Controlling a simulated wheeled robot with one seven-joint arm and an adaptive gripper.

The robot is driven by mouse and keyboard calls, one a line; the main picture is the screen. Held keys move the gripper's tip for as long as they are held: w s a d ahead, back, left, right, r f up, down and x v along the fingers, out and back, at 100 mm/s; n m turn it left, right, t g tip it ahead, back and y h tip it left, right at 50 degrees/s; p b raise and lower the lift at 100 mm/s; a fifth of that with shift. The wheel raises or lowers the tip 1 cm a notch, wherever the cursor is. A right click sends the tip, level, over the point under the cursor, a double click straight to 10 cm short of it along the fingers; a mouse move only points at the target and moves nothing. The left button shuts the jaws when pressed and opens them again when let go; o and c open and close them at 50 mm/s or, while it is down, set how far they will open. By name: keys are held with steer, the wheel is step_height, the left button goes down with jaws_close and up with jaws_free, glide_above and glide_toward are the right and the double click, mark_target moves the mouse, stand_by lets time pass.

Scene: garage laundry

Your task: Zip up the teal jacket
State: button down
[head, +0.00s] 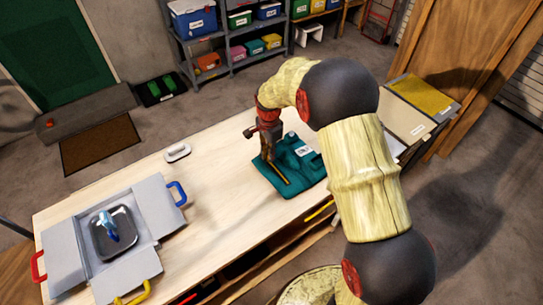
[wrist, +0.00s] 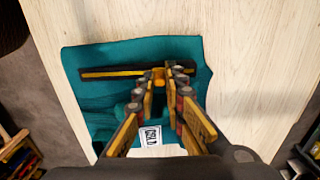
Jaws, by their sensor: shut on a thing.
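The teal jacket (head: 310,167) lies folded flat on the wooden table; it also shows in the wrist view (wrist: 85,58). A dark zip track with a yellow strip (wrist: 112,73) runs across it in the wrist view. My gripper (head: 267,155) reaches down onto the jacket at the zip. In the wrist view its fingertips (wrist: 160,79) are closed around a small orange zip pull (wrist: 158,83), partway along the track. The fingers hide part of the pull and track. A white label marked "COLD" (wrist: 150,136) lies on the jacket near the finger bases.
A grey flapped box (head: 158,205) with coloured handles and a metal tray (head: 101,243) stands at the table's left. A small white item (head: 177,152) lies near the far edge. Boards (head: 405,118) are at the right end. Bare tabletop lies between box and jacket.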

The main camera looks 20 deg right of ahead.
steer(key=shift+w+a+p, duration=0.1)
steer(key=shift+w+a, duration=0.1)
steer(key=shift+w, duration=0.5)
steer(key=shift+w+a+p, duration=0.15)
steer(key=shift+w+a, duration=0.1)
steer(key=shift+w, duration=0.5)
steer(key=shift+w+a+p, duration=0.1)
steer(key=shift+w+a, duration=0.1)
steer(key=shift+w, duration=0.5)
steer(key=c, duration=1.8)
jaws_free()
steer(key=shift+c, duration=0.2)
steer(key=shift+r, duration=0.1)
step_height(320, 180, up, 12)
